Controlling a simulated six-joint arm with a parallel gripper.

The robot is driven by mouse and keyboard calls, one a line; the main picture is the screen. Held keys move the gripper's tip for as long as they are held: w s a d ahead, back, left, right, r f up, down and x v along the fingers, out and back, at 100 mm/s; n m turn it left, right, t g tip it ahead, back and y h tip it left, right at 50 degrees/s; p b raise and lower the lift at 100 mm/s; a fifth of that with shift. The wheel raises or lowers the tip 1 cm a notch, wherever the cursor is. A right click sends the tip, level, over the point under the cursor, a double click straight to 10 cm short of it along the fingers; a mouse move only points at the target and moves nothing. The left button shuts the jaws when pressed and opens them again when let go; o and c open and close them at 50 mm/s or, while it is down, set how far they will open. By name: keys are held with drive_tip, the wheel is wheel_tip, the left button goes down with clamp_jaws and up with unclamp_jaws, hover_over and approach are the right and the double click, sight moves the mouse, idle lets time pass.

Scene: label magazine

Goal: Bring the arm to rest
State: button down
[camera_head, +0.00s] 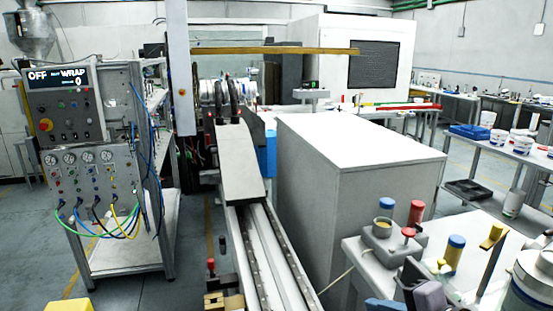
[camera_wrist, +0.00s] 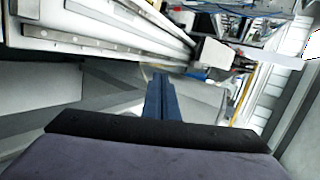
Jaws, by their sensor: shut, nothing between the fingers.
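My gripper (camera_wrist: 158,98) shows in the wrist view as two narrow blue fingers in front of a black plate and a purple-grey body. The fingers are together with nothing between them. They point towards the floor beside a long pale rail (camera_wrist: 110,38). In the head view, part of my gripper (camera_head: 376,304) shows at the bottom edge, low and right of the middle, cut off by the frame. Its blue fingers lie to the left of the purple-grey body. It appears close to the front of the white bench; whether anything touches it cannot be told.
A white bench (camera_head: 362,262) at the lower right carries a grey block (camera_head: 388,245) with coloured knobs. A large white-topped cabinet (camera_head: 360,145) stands behind it. A conveyor rail (camera_head: 268,262) runs along the middle. A control panel stand (camera_head: 95,170) with gauges and hoses is at left.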

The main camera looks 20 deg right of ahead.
drive_tip(key=s+a+f+n+g+h+p, duration=0.1)
drive_tip(key=s+a+f+n+g+p, duration=0.1)
drive_tip(key=a+n, duration=0.3)
drive_tip(key=s+a+f+n+g+p, duration=0.3)
drive_tip(key=a+n+g+p, duration=0.1)
drive_tip(key=a+n+g, duration=0.1)
drive_tip(key=s+a+f+n+g+h+p, duration=0.1)
drive_tip(key=s+a+f+n+g+p, duration=0.1)
drive_tip(key=a, duration=0.5)
drive_tip(key=f+n+g+p, duration=0.1)
drive_tip(key=n+g, duration=0.1)
drive_tip(key=n, duration=0.1)
drive_tip(key=shift+s+a+f+n+h, duration=0.2)
drive_tip(key=shift+s+n+h, duration=0.1)
drive_tip(key=shift+s+n, duration=0.1)
